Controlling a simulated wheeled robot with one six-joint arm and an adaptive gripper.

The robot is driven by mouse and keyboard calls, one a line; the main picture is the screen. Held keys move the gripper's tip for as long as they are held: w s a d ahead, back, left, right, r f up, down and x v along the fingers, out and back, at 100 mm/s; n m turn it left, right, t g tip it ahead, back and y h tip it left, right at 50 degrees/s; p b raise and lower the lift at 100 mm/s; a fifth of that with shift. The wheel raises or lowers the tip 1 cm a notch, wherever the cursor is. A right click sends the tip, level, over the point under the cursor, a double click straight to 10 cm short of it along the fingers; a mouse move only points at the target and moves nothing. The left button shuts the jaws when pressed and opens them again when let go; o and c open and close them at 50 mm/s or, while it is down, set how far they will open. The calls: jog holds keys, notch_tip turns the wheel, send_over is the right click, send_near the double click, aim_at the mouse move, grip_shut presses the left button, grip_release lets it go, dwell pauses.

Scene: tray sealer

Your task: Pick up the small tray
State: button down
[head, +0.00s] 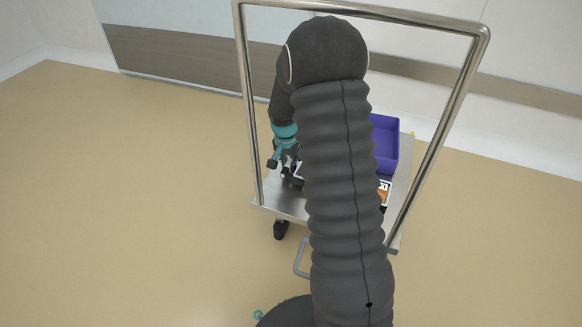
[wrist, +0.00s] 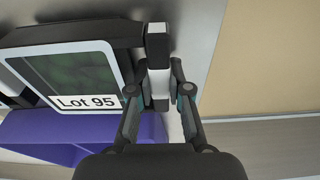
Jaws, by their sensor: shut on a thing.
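The small tray (wrist: 75,75) shows at the left of the wrist view. It is dark, with a white-edged top over dark green contents and a white "Lot 95" label (wrist: 87,102). My gripper (wrist: 159,92) is shut at the tray's right end, its two fingers close around a narrow black-and-white part. The fingers hide the exact contact. In the head view my gripper (head: 285,166) points down over the left part of the cart top; the tray there is mostly hidden by my arm.
A purple bin (head: 385,140) stands at the right of the metal cart (head: 287,205), and also shows below the tray in the wrist view (wrist: 45,135). An orange-and-black item (head: 384,191) lies near the bin. The cart's tall tubular handle (head: 247,110) frames my arm.

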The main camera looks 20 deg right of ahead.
notch_tip(320, 180, up, 6)
jog(key=shift+r+p, duration=0.2)
jog(key=shift+p, duration=0.3)
jog(key=s+d, duration=1.2)
jog(key=shift+s+d+f, duration=0.25)
jog(key=shift+s+d, duration=0.05)
jog(key=shift+s, duration=0.1)
